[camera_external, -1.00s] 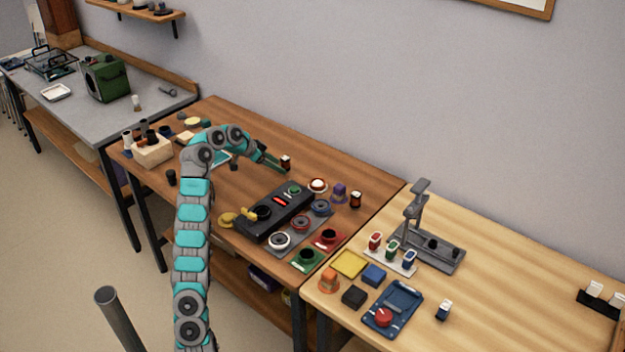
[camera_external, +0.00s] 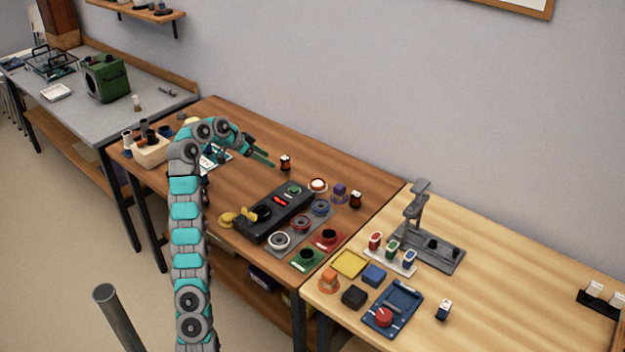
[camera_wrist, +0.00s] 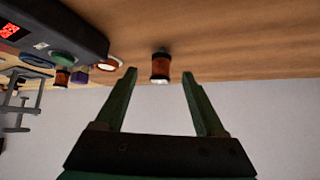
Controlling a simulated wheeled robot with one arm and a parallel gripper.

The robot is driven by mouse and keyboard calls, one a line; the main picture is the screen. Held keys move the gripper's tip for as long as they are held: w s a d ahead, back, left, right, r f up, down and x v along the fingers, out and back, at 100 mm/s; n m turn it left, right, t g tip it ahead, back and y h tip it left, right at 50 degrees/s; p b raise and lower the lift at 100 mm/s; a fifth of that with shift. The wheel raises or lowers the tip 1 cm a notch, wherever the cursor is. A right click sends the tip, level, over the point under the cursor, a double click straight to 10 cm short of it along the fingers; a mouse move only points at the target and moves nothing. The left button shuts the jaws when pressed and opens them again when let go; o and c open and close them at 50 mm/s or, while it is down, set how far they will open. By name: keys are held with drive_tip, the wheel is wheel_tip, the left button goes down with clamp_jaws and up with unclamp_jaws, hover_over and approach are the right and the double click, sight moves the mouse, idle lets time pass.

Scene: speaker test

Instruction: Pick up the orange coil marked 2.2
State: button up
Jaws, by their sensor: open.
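A small orange-brown coil with dark ends (camera_external: 286,162) stands upright on the brown wooden table. In the wrist view, which is upside down, this coil (camera_wrist: 160,66) appears between and beyond my two green fingertips. A similar orange coil (camera_external: 355,200) stands farther right, near the table's right end; it also shows in the wrist view (camera_wrist: 62,77). No 2.2 marking is readable on either coil. My gripper (camera_external: 271,164) is open and empty, just left of the nearer coil, with a small gap.
A black tester box (camera_external: 272,218) with a red display lies in front of the coils. Table around the nearer coil is clear.

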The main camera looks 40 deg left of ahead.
drive_tip(key=shift+o, duration=0.4)
drive_tip(key=shift+m+h, duration=0.4)
drive_tip(key=shift+m, duration=0.2)
drive_tip(key=d+r, duration=0.1)
drive_tip(key=d, duration=0.3)
drive_tip(key=w+d+r+p, duration=0.1)
drive_tip(key=d+r, duration=0.1)
drive_tip(key=d, duration=0.2)
drive_tip(key=d+r, duration=0.1)
drive_tip(key=d, duration=0.3)
drive_tip(key=shift+w+r+p, duration=0.15)
drive_tip(key=shift+p, duration=0.15)
drive_tip(key=d+p, duration=0.1)
drive_tip(key=d, duration=0.8)
drive_tip(key=n+p, duration=0.1)
drive_tip(key=p, duration=0.1)
approach(357, 194)
drive_tip(key=x, duration=0.4)
drive_tip(key=shift+w+d+n+y, duration=0.2)
drive_tip(key=shift+d+n+y, duration=0.1)
drive_tip(key=shift+y, duration=0.2)
drive_tip(key=shift+w+f+n+t+p, duration=0.3)
drive_tip(key=shift+w+f+t+p, duration=0.1)
drive_tip(key=shift+f, duration=0.25)
drive_tip(key=shift+p+x, duration=0.4)
drive_tip(key=shift+x, duration=3.25)
drive_tip(key=shift+s+f, duration=0.15)
